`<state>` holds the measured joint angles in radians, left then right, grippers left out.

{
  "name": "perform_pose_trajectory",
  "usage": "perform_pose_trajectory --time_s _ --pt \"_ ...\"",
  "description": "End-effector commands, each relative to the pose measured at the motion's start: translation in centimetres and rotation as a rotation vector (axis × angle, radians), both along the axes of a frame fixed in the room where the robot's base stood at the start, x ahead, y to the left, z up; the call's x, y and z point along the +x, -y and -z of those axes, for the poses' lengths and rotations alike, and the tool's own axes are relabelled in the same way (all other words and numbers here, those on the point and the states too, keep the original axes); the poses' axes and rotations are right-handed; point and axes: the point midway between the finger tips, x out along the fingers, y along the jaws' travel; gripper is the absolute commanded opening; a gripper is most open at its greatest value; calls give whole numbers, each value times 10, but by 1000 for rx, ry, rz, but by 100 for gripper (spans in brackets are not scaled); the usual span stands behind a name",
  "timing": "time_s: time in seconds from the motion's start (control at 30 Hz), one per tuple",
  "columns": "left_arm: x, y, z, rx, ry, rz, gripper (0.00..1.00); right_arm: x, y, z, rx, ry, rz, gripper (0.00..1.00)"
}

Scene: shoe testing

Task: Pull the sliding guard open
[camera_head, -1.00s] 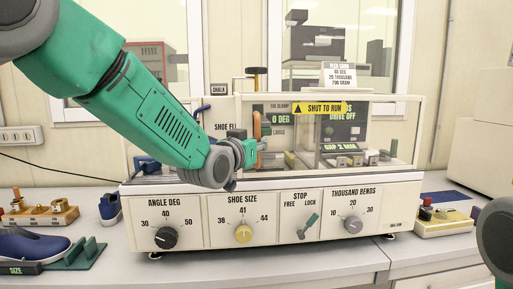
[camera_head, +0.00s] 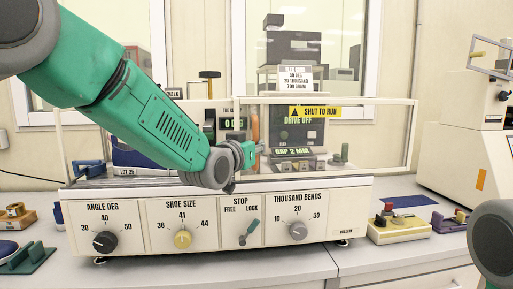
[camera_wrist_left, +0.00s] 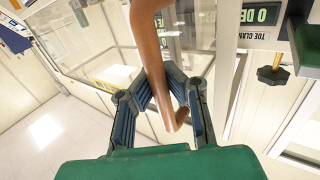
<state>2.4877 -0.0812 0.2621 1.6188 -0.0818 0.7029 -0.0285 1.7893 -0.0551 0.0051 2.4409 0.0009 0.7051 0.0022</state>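The sliding guard (camera_head: 381,132) is a clear panel in a pale frame, with a yellow "SHUT TO RUN" label (camera_head: 315,112). It overhangs the right end of the white testing machine (camera_head: 345,195). Its upright orange-brown handle (camera_head: 255,126) is near the guard's left edge. My left gripper (camera_head: 258,149) is at the lower part of this handle. In the left wrist view, the handle (camera_wrist_left: 150,45) passes between the fingers, and the gripper (camera_wrist_left: 160,82) is closed around it. My right gripper is out of view.
A dark blue shoe (camera_head: 130,156) sits at the machine's left, partly behind my left arm. A cream fixture with coloured knobs (camera_head: 397,230) stands right of the machine on the bench. A larger pale machine (camera_head: 468,160) stands farther right, with a gap beside the guard.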

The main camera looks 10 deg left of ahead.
Motion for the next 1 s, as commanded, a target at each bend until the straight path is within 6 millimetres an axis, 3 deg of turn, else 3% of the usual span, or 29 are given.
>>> perform_pose_trajectory --time_s 0.17,0.3,0.67,0.77,1.0 --pt "-1 5 3 2 -6 4 0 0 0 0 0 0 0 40" --pt "0 5 3 2 -6 4 34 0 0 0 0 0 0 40" --pt "-1 1 2 1 -5 0 34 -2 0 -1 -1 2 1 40" --pt "-11 -3 2 1 -5 0 34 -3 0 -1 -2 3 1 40" --pt "-56 -14 1 3 -4 1 34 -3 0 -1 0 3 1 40"
